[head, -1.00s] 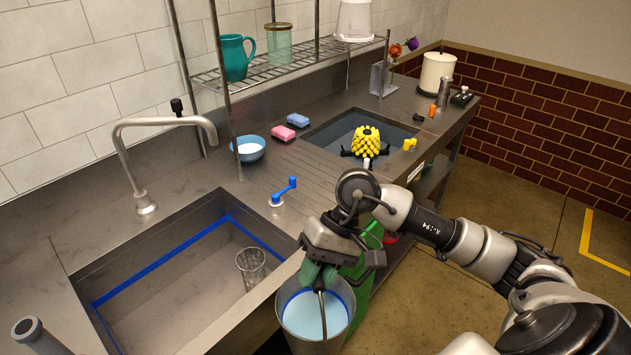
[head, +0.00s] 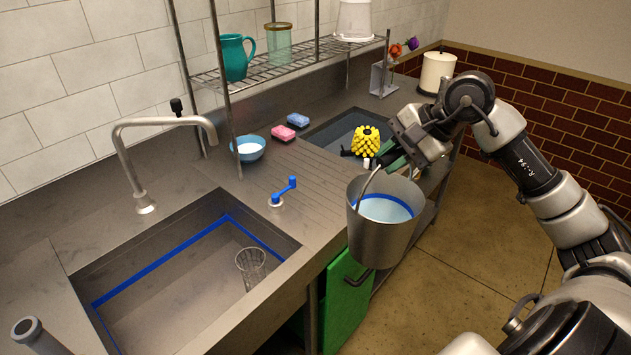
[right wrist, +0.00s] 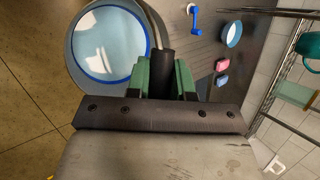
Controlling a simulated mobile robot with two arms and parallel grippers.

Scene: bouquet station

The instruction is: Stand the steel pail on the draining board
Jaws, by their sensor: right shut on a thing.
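The steel pail (head: 381,238) hangs from its wire handle in the head view, with pale blue liquid and a blue line inside it. My right gripper (head: 385,165) is shut on the handle. The pail hangs in front of the counter edge, beside the ribbed draining board (head: 322,178). In the right wrist view the pail (right wrist: 108,45) is at the upper left and its handle runs up to the green fingertips (right wrist: 163,75). The draining board lies between the left sink and the far basin, and its visible ribbed part is bare. My left gripper is not in view.
The left sink (head: 180,290) holds a clear glass (head: 251,268). A blue lever tap (head: 284,192), a blue bowl (head: 248,148), and pink (head: 284,133) and blue (head: 298,120) sponges stand around the board. A yellow knobbly thing (head: 366,140) is at the far basin. A green cabinet door (head: 344,305) hangs open below.

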